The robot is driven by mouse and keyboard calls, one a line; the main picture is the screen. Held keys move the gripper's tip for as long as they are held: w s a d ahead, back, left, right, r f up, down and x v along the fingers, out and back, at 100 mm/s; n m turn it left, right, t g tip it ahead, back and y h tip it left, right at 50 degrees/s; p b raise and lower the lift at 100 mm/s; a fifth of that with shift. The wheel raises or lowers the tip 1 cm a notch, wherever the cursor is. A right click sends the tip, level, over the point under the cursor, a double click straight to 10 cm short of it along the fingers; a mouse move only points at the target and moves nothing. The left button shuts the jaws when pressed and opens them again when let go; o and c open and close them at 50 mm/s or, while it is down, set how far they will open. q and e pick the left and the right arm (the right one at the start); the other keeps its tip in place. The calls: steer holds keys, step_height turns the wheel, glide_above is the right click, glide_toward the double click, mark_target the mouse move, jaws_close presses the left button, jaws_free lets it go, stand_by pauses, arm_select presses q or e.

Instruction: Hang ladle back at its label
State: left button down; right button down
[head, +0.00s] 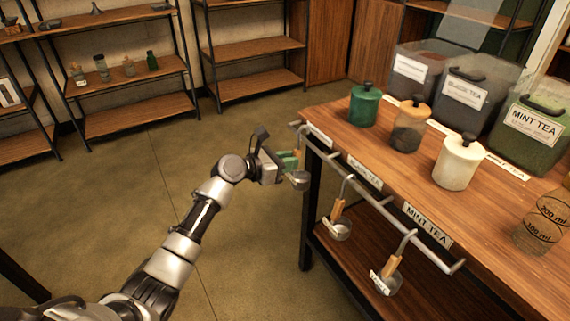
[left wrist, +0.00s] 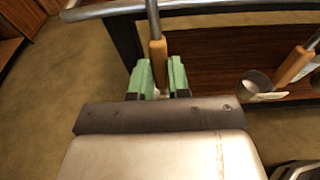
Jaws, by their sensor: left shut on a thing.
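My left gripper (head: 288,161) is shut on the wooden handle of a ladle; its metal cup (head: 298,180) hangs just below the fingers. In the left wrist view the handle (left wrist: 158,50) stands between the green fingers, and its metal shank passes in front of the rail. Its upper end is out of that view, so I cannot tell if it is hooked on. The rail (head: 385,213) runs along the table front. Labels sit above it: a far one (head: 320,135) too small to read, a middle one (head: 365,173), and "MINT TEA" (head: 428,224). My right gripper is not in view.
Two other ladles hang from the rail, a middle one (head: 338,212) and a near one (head: 388,270). The wooden table (head: 400,165) holds lidded jars, tea bins and a glass beaker (head: 542,224). Shelves (head: 130,82) stand at the back; the floor left of the table is clear.

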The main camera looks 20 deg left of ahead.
arm_select(q)
steer(key=shift+w+d+f+b, duration=0.15)
steer(key=shift+w+d+b, duration=0.1)
steer(key=shift+w+b, duration=0.05)
steer(key=shift+f+b, duration=0.55)
steer(key=shift+f, duration=0.7)
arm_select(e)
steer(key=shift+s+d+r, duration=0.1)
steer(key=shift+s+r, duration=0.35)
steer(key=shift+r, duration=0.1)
arm_select(q)
steer(key=c, duration=1)
jaws_free()
